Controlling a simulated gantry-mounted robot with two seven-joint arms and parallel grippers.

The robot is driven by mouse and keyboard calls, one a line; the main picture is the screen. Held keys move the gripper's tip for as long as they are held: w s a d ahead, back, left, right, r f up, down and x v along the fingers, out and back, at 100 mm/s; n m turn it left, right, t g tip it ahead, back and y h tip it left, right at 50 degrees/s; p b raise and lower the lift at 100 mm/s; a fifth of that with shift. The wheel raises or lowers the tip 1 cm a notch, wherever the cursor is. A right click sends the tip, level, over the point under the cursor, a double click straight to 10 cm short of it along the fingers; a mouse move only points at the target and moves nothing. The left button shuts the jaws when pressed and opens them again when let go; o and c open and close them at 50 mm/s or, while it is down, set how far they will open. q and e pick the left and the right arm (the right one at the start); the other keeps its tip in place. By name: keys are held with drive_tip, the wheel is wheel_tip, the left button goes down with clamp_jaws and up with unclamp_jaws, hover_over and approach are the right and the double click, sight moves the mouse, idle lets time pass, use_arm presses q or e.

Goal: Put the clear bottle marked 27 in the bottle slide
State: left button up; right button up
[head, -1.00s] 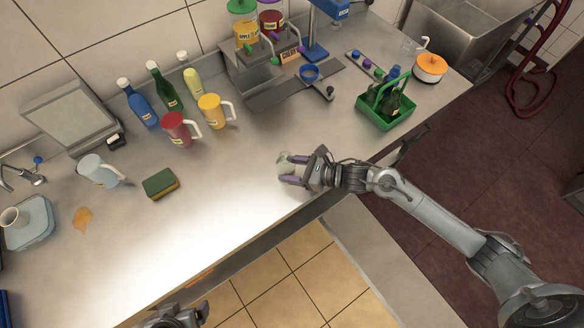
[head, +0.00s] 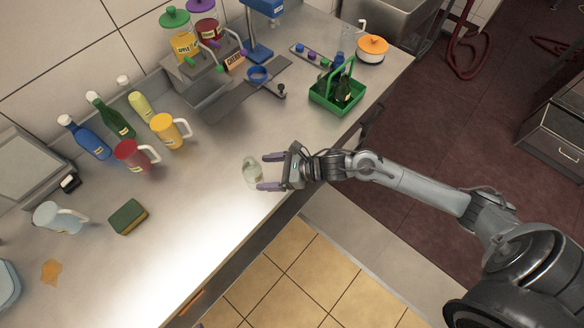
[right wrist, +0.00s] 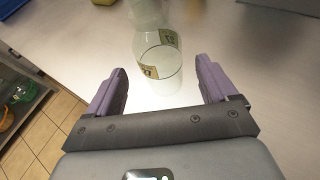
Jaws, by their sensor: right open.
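A small clear bottle (head: 252,173) with a cream label is on the steel counter, near its front edge. It also shows in the right wrist view (right wrist: 160,65), ahead of the fingers; the marks on its label are too small to read surely. My right gripper (head: 267,172) is open and empty, its purple fingertips just right of the bottle and pointing at it. A grey metal strip (head: 222,105) with a blue ring (head: 257,75) runs in front of the dispensers; it may be the bottle slide. My left gripper is out of view.
A green crate (head: 322,98) with dark bottles stands to the right at the back. A sponge (head: 128,217), red jug (head: 132,154), yellow jug (head: 166,130) and several coloured bottles stand left. The counter between the clear bottle and the strip is free.

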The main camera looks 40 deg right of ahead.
drive_tip(key=v, duration=0.9)
drive_tip(key=s+a+f+n+g+h, duration=0.1)
drive_tip(key=s+f+n+g+h, duration=0.1)
drive_tip(key=s+n, duration=0.6)
drive_tip(key=s+a+f+n+g+h, duration=0.2)
drive_tip(key=s+n+h, duration=0.5)
drive_tip(key=n, duration=1.4)
drive_tip(key=shift+s+f+g, duration=0.5)
drive_tip(key=shift+g, duration=0.4)
drive_tip(key=shift+r, duration=0.15)
